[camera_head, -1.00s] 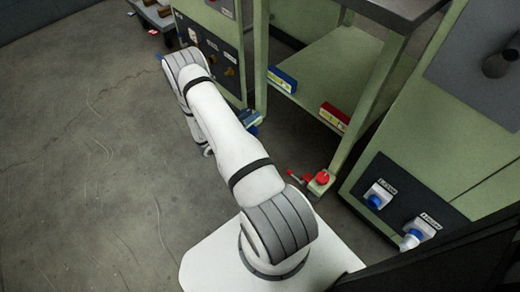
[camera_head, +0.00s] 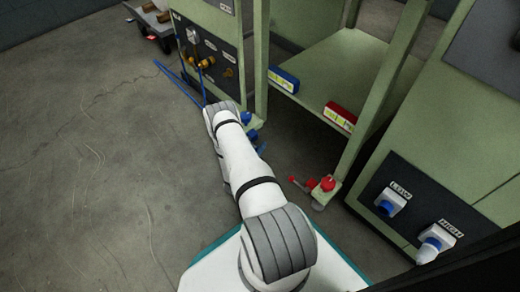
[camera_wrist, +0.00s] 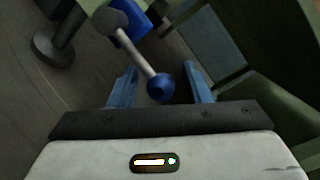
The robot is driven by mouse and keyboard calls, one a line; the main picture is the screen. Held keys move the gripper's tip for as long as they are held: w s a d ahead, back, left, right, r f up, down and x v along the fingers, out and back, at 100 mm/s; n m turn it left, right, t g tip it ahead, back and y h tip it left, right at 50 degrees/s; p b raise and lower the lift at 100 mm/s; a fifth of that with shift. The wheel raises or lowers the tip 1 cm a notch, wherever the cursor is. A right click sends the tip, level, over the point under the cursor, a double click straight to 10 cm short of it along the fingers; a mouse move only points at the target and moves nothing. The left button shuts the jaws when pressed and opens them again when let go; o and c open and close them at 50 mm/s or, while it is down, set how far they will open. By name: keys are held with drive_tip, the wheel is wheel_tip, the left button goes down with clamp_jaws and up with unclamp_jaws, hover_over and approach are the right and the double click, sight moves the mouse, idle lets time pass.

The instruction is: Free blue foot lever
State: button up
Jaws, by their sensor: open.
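The blue foot lever shows in the wrist view as a grey rod ending in a blue ball (camera_wrist: 160,88). The rod runs from a dark round pivot at upper left down to the ball. My gripper (camera_wrist: 160,90) is open, its two blue fingers on either side of the ball, with visible gaps. I cannot tell if the ball is at fingertip depth. A blue block (camera_wrist: 130,18) sits beside the pivot. In the head view the blue foot fitting (camera_head: 252,135) is at the green frame's near leg, partly behind my arm; my gripper is mostly hidden there.
A red foot lever (camera_head: 300,184) and red block (camera_head: 328,184) are at the right leg. Blue (camera_head: 283,79) and red (camera_head: 340,116) boxes sit on the green shelf (camera_head: 330,70). A blue hose (camera_head: 180,84) hangs at the left panel. Left floor is clear.

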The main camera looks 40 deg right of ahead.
drive_tip(key=shift+w+d, duration=0.25)
drive_tip(key=shift+d, duration=0.35)
clamp_jaws()
